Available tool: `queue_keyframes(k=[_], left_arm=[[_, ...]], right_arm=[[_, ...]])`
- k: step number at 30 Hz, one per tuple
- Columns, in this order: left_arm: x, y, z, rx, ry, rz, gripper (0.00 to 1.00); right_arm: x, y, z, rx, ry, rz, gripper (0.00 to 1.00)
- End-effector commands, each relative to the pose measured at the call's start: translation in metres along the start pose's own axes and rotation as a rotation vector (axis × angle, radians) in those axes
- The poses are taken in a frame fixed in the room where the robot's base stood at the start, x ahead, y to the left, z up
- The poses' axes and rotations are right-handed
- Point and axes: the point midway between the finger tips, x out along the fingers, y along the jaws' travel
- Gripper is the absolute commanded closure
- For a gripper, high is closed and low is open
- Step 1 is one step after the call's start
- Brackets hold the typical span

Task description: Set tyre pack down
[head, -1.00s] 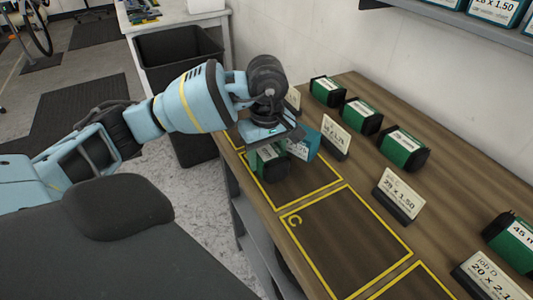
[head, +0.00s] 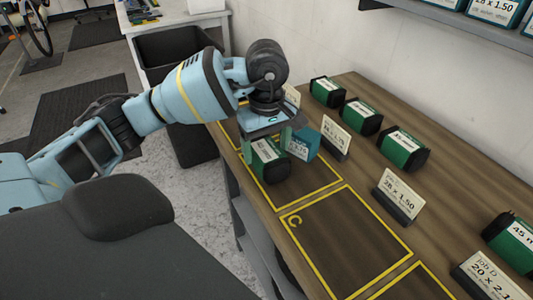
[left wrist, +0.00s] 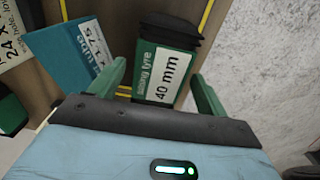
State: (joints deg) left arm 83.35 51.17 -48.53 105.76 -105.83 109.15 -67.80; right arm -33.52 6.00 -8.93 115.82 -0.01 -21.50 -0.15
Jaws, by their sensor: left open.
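The tyre pack (head: 270,162), green and black with a white label, sits inside a yellow-outlined bay on the bench (head: 440,185). My right gripper is not in view.
An empty bay marked C (head: 345,240) lies in front. Several green packs (head: 403,150) stand along the wall side. Job cards (head: 398,195) in black holders stand between packs and bays. A black bin (head: 180,50) is behind my left arm.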

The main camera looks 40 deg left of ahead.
Motion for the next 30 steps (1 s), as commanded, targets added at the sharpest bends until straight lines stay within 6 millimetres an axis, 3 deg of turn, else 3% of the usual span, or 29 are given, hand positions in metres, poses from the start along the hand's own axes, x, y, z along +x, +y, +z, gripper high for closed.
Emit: queue_keyframes(k=[6, 12, 18, 30], left_arm=[[-0.047, 0.001, 0.000, 0.001, 0.001, 0.005, 0.24], [-0.080, 0.001, 0.000, 0.000, 0.002, 0.005, 0.24], [-0.091, 0.000, 0.000, 0.001, 0.000, 0.001, 0.24], [-0.086, 0.001, 0.004, 0.003, -0.018, -0.001, 0.24]], right_arm=[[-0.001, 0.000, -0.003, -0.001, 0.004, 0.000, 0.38], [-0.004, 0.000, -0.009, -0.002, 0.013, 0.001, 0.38], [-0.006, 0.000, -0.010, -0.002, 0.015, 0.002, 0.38], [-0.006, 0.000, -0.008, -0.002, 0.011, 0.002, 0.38]])
